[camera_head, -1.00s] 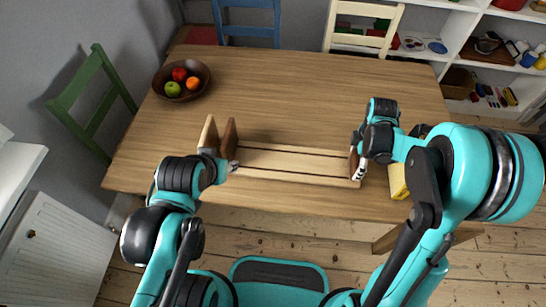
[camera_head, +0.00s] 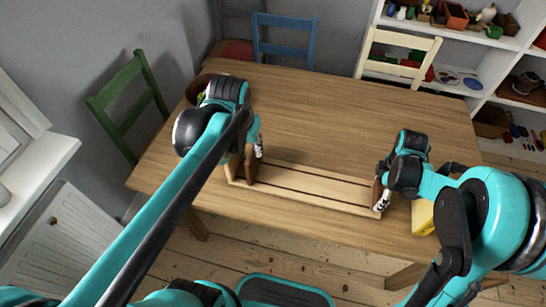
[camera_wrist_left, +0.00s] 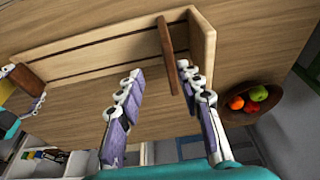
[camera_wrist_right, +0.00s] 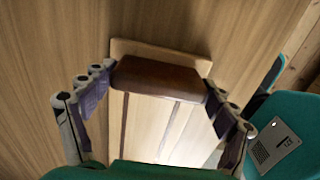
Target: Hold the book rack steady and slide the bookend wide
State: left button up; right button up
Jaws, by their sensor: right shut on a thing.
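The pale wooden book rack (camera_head: 315,190) lies along the table's front part, with two dark grooves along its base. At its left end stand a pale end panel (camera_wrist_left: 205,45) and, just inside it, a thin brown bookend (camera_wrist_left: 169,50). My left gripper (camera_head: 259,148) is open beside that bookend; in the left wrist view its fingers (camera_wrist_left: 160,76) are apart, one close to the bookend's near edge. Whether it touches cannot be told. My right gripper (camera_head: 381,190) is shut on the brown panel (camera_wrist_right: 160,76) at the rack's right end, a finger at each side.
A bowl of fruit (camera_wrist_left: 254,104) stands beyond the rack's left end, mostly hidden by my left arm in the head view. A yellow object (camera_head: 423,216) lies right of the rack. The table (camera_head: 320,110) behind the rack is clear. Chairs surround it.

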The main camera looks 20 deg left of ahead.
aim_at(254, 158)
pick_arm(q)
jog(key=w, duration=0.2)
jog(key=w+f+g, duration=0.1)
jog(key=w, duration=0.1)
jog(key=w+a+g, duration=0.1)
jog(key=shift+w+f, duration=0.3)
jog(key=shift+w, duration=0.1)
jog(key=shift+w+a+f+g, duration=0.15)
jog(key=shift+w+f+g, duration=0.2)
jog(key=shift+w+g, duration=0.15)
notch_tip(254, 158, down, 12)
jog(key=shift+r, duration=0.1)
grip_shut()
